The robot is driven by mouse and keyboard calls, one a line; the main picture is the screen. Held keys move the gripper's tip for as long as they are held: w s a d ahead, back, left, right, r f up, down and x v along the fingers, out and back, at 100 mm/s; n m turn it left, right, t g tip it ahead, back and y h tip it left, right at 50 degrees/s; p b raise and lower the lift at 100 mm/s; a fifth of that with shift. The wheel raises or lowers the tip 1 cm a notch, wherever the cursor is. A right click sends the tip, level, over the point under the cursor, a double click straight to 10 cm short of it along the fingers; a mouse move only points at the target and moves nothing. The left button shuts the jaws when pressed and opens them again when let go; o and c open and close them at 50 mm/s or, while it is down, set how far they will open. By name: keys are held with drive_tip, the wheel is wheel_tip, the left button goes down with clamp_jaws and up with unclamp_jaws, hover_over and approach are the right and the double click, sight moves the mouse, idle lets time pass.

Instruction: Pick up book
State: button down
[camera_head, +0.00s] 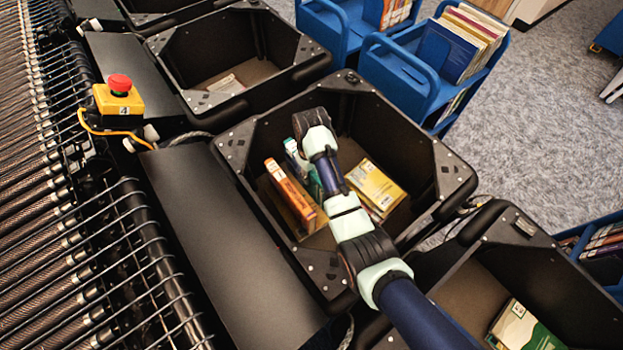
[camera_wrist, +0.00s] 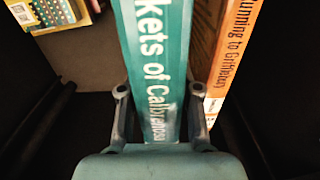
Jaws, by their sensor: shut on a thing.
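In the wrist view a teal book (camera_wrist: 158,65) with white spine lettering stands between the two fingers of my gripper (camera_wrist: 160,112), which is shut on it. In the head view my arm reaches down into the middle black bin and hides most of the gripper; a teal part of the book (camera_head: 315,185) shows beside the arm. An orange book (camera_head: 290,195) stands on edge to the left of it, and close by on the right in the wrist view (camera_wrist: 235,50). A yellow book (camera_head: 374,186) lies to the right in the bin.
The black bin (camera_head: 425,165) has high walls around the books. Other bins stand behind (camera_head: 165,50) and in front (camera_head: 560,265). Blue carts (camera_head: 400,75) with books stand at the back right. A roller conveyor (camera_head: 35,190) and red stop button (camera_head: 120,83) are at left.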

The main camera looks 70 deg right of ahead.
wheel_tip(320, 180, up, 13)
drive_tip(key=p, duration=0.5)
drive_tip(key=shift+f, duration=0.15)
drive_tip(key=shift+w, duration=0.1)
